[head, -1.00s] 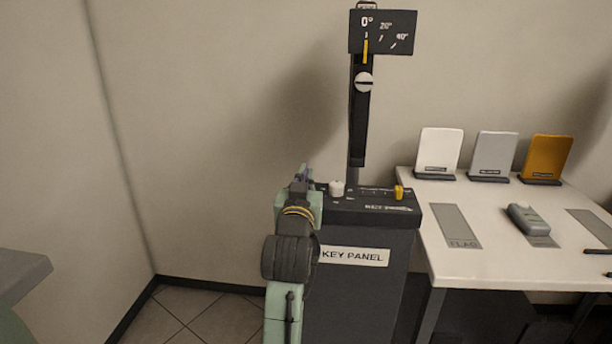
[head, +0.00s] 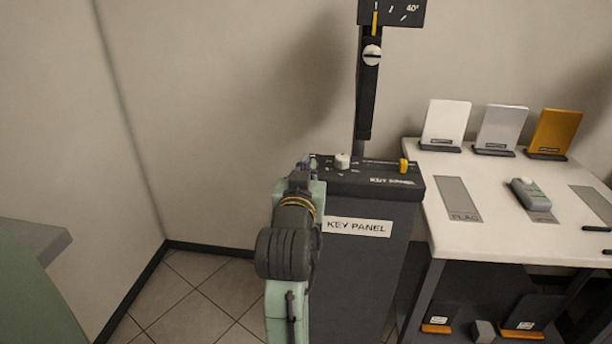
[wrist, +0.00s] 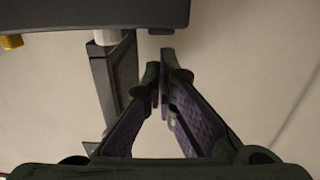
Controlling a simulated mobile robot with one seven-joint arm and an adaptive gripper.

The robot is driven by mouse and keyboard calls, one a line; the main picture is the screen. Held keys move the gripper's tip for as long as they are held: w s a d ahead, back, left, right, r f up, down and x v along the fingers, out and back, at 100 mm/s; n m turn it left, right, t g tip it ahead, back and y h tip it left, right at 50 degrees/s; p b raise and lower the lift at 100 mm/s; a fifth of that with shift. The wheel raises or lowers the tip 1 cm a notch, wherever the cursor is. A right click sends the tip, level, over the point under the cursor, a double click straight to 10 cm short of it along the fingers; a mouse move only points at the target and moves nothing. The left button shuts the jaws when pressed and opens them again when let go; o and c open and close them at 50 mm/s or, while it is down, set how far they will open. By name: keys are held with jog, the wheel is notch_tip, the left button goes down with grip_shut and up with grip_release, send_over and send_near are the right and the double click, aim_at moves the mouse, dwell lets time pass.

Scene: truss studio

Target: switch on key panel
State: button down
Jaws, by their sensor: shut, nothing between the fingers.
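The key panel (head: 390,183) is a dark, labelled box top on a dark pedestal (head: 362,270) with a "KEY PANEL" sign. A white knob (head: 342,161) stands on its left part and a yellow knob (head: 404,165) at its right end. In the wrist view the dark panel (wrist: 80,14) fills the top, with the white knob (wrist: 106,37) and the yellow knob (wrist: 11,42) at its edge. My gripper (wrist: 159,66) is shut and empty, apart from both knobs. In the head view it is beside the panel's left end, mostly hidden by my arm.
A post with a slotted dial plate (head: 392,10) rises behind the panel. A white table (head: 500,230) stands close on the right, with several upright cards and a grey device (head: 530,193). A grey surface (head: 30,240) is at far left. Tiled floor between is clear.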

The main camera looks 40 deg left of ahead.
jog(key=v, duration=0.4)
jog(key=shift+b, duration=0.6)
jog(key=r+b, duration=0.1)
jog(key=d+r+t+b, duration=0.1)
jog(key=r+b, duration=0.1)
jog(key=shift+y+b, duration=0.3)
jog(key=shift+y, duration=0.1)
